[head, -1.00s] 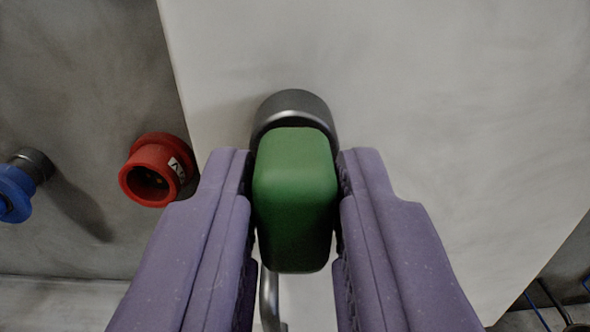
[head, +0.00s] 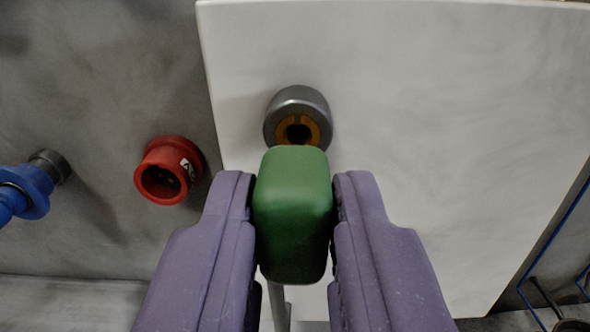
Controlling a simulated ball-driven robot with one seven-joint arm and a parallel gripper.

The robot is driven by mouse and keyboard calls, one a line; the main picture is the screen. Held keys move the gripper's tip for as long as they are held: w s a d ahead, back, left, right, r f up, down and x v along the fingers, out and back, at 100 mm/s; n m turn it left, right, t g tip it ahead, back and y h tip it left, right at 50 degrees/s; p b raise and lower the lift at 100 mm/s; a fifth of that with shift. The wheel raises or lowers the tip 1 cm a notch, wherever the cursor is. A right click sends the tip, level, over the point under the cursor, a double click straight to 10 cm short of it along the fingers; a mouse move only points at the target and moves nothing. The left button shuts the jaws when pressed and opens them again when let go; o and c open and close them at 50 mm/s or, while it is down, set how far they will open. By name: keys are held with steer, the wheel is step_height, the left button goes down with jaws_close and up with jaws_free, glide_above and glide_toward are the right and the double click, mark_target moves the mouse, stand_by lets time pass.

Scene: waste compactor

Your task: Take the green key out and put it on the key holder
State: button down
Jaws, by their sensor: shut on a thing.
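The green key (head: 292,212) shows as a rounded green block between the two purple fingers of my gripper (head: 293,215). My gripper is shut on it, one finger on each side. Behind and above it is a round grey lock (head: 297,108) on a white panel, with an orange-yellow ring and a dark hole in its face. The hole is open to view and the key appears apart from the lock. The far end of the key is hidden behind its green head. I cannot make out the key holder for sure.
The white panel (head: 440,130) fills the middle and right. On the grey wall to the left are a red socket (head: 168,170) and a blue plug (head: 28,188). A thin metal rod (head: 280,305) shows below the key. Blue-edged items stand at the lower right.

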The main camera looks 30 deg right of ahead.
steer(key=shift+v, duration=1.65)
